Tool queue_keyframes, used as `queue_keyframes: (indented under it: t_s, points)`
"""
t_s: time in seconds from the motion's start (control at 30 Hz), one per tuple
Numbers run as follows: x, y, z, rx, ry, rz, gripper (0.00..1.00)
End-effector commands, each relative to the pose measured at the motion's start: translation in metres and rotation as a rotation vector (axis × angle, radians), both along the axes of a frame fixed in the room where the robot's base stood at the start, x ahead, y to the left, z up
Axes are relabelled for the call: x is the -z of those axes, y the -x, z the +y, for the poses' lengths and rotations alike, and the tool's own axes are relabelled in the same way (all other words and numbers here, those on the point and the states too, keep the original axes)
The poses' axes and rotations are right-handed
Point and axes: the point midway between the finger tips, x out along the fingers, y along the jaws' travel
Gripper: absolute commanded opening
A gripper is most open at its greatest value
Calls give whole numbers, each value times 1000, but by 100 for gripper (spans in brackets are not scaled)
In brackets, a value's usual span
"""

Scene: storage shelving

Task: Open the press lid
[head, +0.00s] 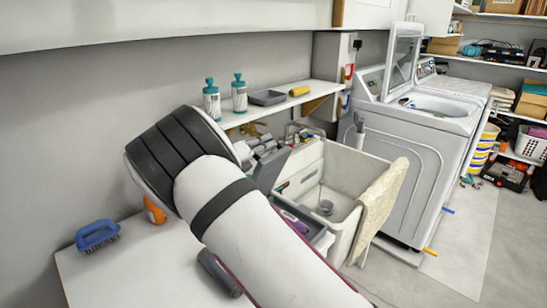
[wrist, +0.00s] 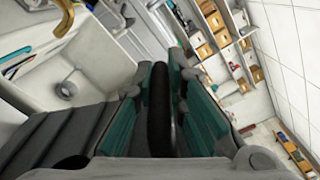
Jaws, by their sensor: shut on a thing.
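The press (head: 318,236) shows only in part in the head view, as a grey body beside the sink, half hidden behind my arm. A dark grey tilted panel (head: 270,170), which looks like its raised lid, stands above it. In the wrist view, my gripper (wrist: 160,88) has its teal-padded fingers closed on an upright black bar (wrist: 158,115), which looks like the lid handle. A dark grey ribbed surface (wrist: 55,130) lies to the left of the fingers; I cannot tell which part it is. In the head view, my arm hides most of the gripper and the grip.
A white utility sink (head: 345,175) with a beige cloth (head: 383,205) over its rim is right of the press. A blue brush (head: 97,235) lies on the white counter (head: 135,275). A wall shelf (head: 275,108) holds bottles. A washer (head: 410,150) stands behind, lid up.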

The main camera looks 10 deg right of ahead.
Motion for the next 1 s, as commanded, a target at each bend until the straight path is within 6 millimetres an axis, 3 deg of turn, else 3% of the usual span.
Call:
queue_keyframes:
  t_s: [0.3, 0.77, 0.8, 0.87, 1.0]
  points:
    - [-4, -16, 12, -1, -3, -10, 0]
    - [-6, -18, 13, -1, -3, -9, 0]
    - [-6, -18, 13, -1, -3, -9, 16]
    - [-6, -18, 13, -2, -2, -10, 30]
    - [-6, -18, 13, -1, -3, -9, 33]
